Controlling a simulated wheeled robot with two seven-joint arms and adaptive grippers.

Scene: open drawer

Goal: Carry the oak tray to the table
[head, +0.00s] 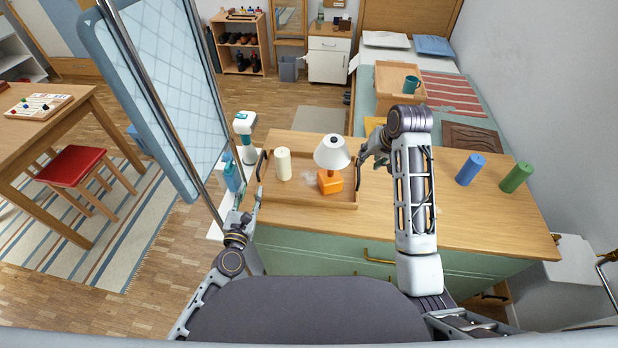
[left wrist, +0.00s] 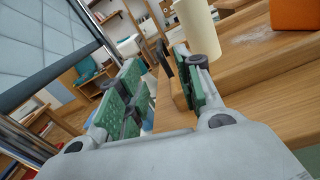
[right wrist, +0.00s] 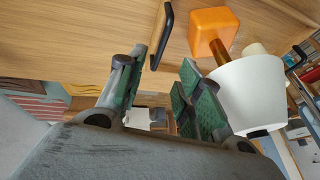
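The oak tray (head: 295,202) lies flat on the dresser top. A cream candle (head: 283,164) stands on its left part, and an orange-based lamp with a white shade (head: 332,154) on its right. My left gripper (head: 248,205) is open just in front of the tray's left black handle (head: 261,165); in the left wrist view the handle (left wrist: 163,58) shows beyond the fingers. My right gripper (head: 372,146) is open beside the right black handle (head: 360,158); in the right wrist view this handle (right wrist: 163,35) is ahead of the fingers, apart from them. The table (head: 22,133) is at far left.
A blue cylinder (head: 470,169) and a green cylinder (head: 516,177) stand on the dresser's right. A board game (head: 38,107) lies on the table; a red stool (head: 71,166) is beside it. A tall bluish panel (head: 160,90) rises between dresser and table. A striped rug (head: 130,230) covers the floor.

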